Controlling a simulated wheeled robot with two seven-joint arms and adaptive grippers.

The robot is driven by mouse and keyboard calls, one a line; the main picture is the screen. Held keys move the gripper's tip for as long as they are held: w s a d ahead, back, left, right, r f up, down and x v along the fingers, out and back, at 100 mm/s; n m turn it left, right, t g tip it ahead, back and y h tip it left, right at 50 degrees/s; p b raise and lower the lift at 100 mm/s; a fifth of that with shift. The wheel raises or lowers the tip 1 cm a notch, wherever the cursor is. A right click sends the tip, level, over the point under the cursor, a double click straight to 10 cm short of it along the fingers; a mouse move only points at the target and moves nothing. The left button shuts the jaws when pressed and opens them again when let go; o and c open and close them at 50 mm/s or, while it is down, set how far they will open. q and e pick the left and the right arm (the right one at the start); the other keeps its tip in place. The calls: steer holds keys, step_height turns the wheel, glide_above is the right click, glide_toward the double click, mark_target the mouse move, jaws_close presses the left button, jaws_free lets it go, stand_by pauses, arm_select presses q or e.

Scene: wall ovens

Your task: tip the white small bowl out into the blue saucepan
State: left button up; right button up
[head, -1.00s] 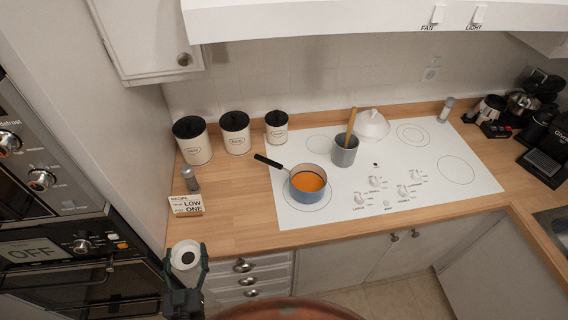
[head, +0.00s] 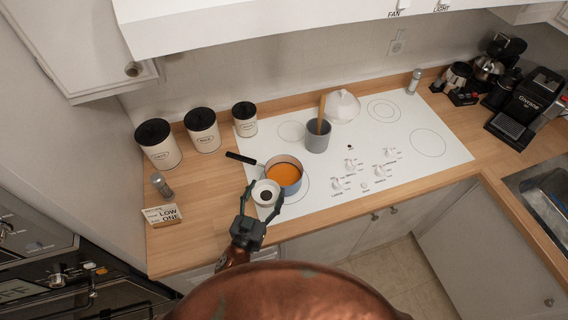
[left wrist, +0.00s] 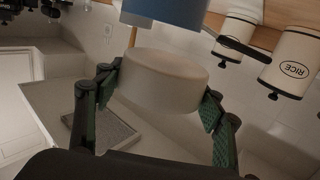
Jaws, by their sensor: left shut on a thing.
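The white small bowl (head: 265,186) is held between the fingers of my left gripper (head: 262,201), with something dark inside it. In the left wrist view the bowl (left wrist: 164,82) is clamped from both sides by the fingers. The blue saucepan (head: 287,183) stands on the white cooktop with orange contents, its black handle pointing to the back left. The bowl is at the saucepan's near left side and overlaps its edge in the head view; it looks upright. The saucepan's blue wall (left wrist: 165,12) shows at the top of the left wrist view. My right gripper is not in view.
A grey utensil pot (head: 317,139) with a wooden spoon and a white lidded dish (head: 343,107) stand behind the saucepan. Several canisters, a shaker (head: 161,184) and a small sign (head: 162,215) are at left. The cooktop's right part is clear.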

arm_select(q)
steer(key=d+r+m+g+h+p, duration=0.1)
steer(key=d+m+h, duration=0.1)
steer(key=d, duration=0.5)
steer(key=w+d+r+m+g+h+p, duration=0.1)
steer(key=d+m+h, duration=0.1)
steer(key=d, duration=0.6)
steer(key=shift+w+g+h, duration=0.15)
steer(key=shift+g+h, duration=0.25)
steer(key=shift+h, duration=0.3)
steer(key=shift+w+r+p, duration=0.1)
steer(key=shift+p, duration=0.3)
steer(key=shift+w+a+r+n+g+p, duration=0.25)
steer(key=shift+w+a+r+n+p, duration=0.15)
steer(key=shift+w+a+n+p, duration=0.4)
steer(key=shift+w+a+r+n+g+p, duration=0.25)
steer(key=shift+w+a+r+n+p, duration=0.25)
steer(key=shift+n, duration=0.6)
steer(key=shift+w+a+r+n+p, duration=0.2)
steer(key=shift+w+a+n+p, duration=0.1)
steer(key=shift+w+a+n, duration=0.25)
steer(key=shift+w+a+r+n+g, duration=0.15)
steer(key=shift+w+n+g, duration=0.05)
steer(key=shift+w+n, duration=0.15)
steer(key=shift+w+a+r+n+g, duration=0.1)
steer(key=shift+w+a+n+g, duration=0.1)
steer(key=shift+w+n, duration=0.15)
steer(key=shift+w+a+r+n, duration=0.1)
steer(key=shift+w+a+n, duration=0.05)
steer(key=shift+w+n, duration=0.1)
